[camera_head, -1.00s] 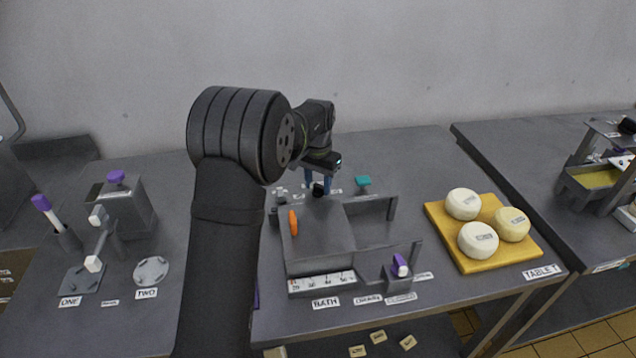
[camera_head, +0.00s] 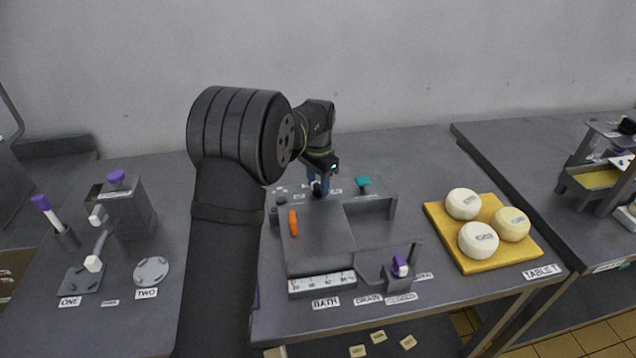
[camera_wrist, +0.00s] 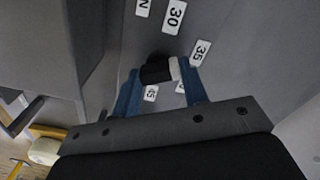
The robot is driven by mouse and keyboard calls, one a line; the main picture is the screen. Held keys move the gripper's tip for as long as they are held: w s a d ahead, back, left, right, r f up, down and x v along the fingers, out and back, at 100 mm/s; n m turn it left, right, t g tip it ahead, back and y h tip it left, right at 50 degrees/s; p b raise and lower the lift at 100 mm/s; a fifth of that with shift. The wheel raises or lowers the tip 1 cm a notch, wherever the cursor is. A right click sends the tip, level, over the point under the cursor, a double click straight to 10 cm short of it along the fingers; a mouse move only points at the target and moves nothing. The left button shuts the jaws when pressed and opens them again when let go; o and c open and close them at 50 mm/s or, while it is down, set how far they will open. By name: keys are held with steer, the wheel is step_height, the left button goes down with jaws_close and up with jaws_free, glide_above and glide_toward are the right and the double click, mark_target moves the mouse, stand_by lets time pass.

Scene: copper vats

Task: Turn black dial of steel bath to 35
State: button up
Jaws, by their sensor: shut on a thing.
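The steel bath (camera_head: 318,240) stands at the middle of the table, with an orange handle-like piece (camera_head: 293,223) on top. Its black dial (camera_wrist: 154,71) is at the back, between the two blue fingers of my gripper (camera_wrist: 160,69), which is shut on it. In the head view the gripper (camera_head: 318,183) comes down on the dial from behind. The dial's white mark (camera_wrist: 173,68) points to the right in the wrist view, near the 35 label (camera_wrist: 200,53). The 30 label (camera_wrist: 174,16) and 45 label (camera_wrist: 151,93) also show. A label between 35 and 45 is partly hidden by a finger.
A teal knob (camera_head: 363,182) stands just right of the gripper. A purple-topped drain valve (camera_head: 400,266) is at the bath's front right. A yellow board (camera_head: 450,235) with white cheeses lies to the right. A steel container (camera_head: 132,210) stands left of my arm.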

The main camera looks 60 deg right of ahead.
mark_target(318, 185)
steer(key=o, duration=1)
steer(key=shift+r, duration=0.1)
step_height(318, 185, up, 17)
steer(key=shift+r, duration=0.15)
step_height(318, 185, down, 18)
steer(key=shift+r, duration=0.25)
stand_by(0.6)
